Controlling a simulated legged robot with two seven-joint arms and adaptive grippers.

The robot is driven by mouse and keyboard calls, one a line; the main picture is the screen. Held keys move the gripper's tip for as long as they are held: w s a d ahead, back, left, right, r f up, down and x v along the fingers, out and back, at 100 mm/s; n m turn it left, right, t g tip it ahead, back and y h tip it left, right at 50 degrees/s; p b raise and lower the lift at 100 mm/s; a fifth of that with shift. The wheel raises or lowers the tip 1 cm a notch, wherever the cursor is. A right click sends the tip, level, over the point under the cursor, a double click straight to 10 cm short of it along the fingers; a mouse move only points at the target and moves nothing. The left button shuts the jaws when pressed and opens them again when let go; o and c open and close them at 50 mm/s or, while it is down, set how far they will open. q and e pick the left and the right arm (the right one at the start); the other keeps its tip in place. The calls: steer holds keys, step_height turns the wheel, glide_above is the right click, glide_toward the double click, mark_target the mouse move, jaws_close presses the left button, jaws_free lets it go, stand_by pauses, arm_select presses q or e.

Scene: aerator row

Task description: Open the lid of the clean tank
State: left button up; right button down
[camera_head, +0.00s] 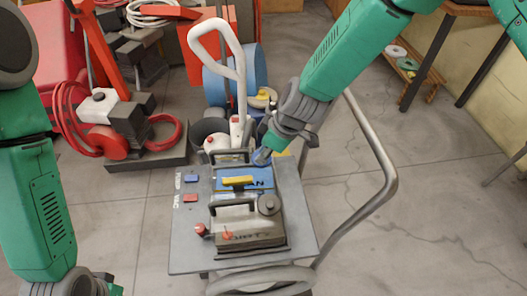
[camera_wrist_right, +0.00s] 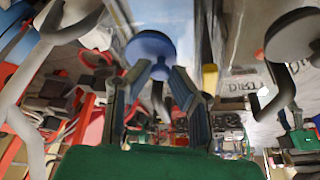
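The clean tank (camera_head: 259,178) has a blue label with the letters "AN" showing and sits at the back of the cart top. My right gripper (camera_head: 262,157) is at its back right corner and covers most of its lid in the head view. In the right wrist view, the round blue lid (camera_wrist_right: 151,44) is just in front of my right gripper (camera_wrist_right: 161,69). Its two fingers are apart, one on each side of the lid's lower part; I cannot tell whether they touch it. My left arm is at the left, its gripper outside the head view.
The dirty tank (camera_head: 262,240), with a grey round lid (camera_head: 269,204), sits in front on the grey cart top (camera_head: 186,251). A yellow piece (camera_head: 238,181) lies between the tanks. A white curved handle (camera_head: 214,36) rises behind; a metal rail (camera_head: 382,172) is at right.

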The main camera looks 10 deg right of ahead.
steer(key=shift+w+r, duration=0.15)
steer(key=shift+w+r+g+p, duration=0.2)
steer(key=shift+w+g+p, duration=0.05)
steer(key=shift+g+p, duration=0.35)
steer(key=shift+w+d+r+m+g, duration=0.15)
steer(key=shift+w+m+g, duration=0.15)
steer(key=shift+g, duration=0.4)
steer(key=shift+w+r+g+y+b, duration=0.15)
steer(key=shift+w+g+b, duration=0.15)
steer(key=shift+g, duration=0.2)
steer(key=shift+w+f+g+y+b, duration=0.1)
steer(key=shift+w+g+y+b, duration=0.1)
steer(key=shift+g+b, duration=0.25)
steer(key=shift+w+r+m+g+b, duration=0.3)
steer(key=shift+w+m+g+b, duration=0.1)
steer(key=shift+g+b, duration=0.65)
